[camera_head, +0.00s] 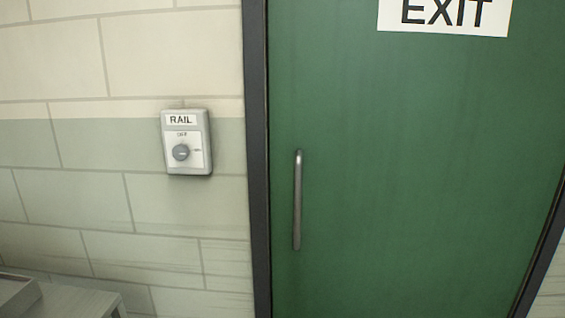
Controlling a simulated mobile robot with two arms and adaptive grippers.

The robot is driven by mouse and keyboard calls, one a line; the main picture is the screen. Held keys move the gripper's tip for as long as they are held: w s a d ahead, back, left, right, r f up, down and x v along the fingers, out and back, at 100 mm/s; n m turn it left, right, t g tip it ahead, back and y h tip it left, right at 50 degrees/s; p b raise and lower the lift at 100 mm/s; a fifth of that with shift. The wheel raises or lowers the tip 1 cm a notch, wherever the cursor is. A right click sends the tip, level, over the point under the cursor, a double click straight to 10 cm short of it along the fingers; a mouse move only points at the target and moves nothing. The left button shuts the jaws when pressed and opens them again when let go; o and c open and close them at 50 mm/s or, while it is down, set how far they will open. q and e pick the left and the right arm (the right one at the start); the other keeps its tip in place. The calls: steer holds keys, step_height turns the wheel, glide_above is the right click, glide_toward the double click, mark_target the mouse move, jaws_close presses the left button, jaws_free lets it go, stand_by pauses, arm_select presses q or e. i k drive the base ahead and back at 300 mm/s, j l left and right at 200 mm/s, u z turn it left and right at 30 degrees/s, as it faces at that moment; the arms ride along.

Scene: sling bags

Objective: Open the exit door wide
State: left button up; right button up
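The exit door (410,170) is a green panel that fills the right half of the head view. It sits shut in its dark frame (257,160). A white sign (444,14) reading EXIT is at its top, cut by the picture's upper edge. A vertical metal bar handle (297,200) is near the door's left edge. Neither of my grippers is in view, and nothing touches the handle.
A grey switch box (187,142) labelled RAIL, with a round knob, is on the block wall (90,190) left of the door. At the bottom left is a pale surface (70,301) with a box-like thing (15,293) on it.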

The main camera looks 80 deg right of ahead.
mark_target(417, 147)
steer(key=z, duration=3.6)
steer(key=u, duration=0.4)
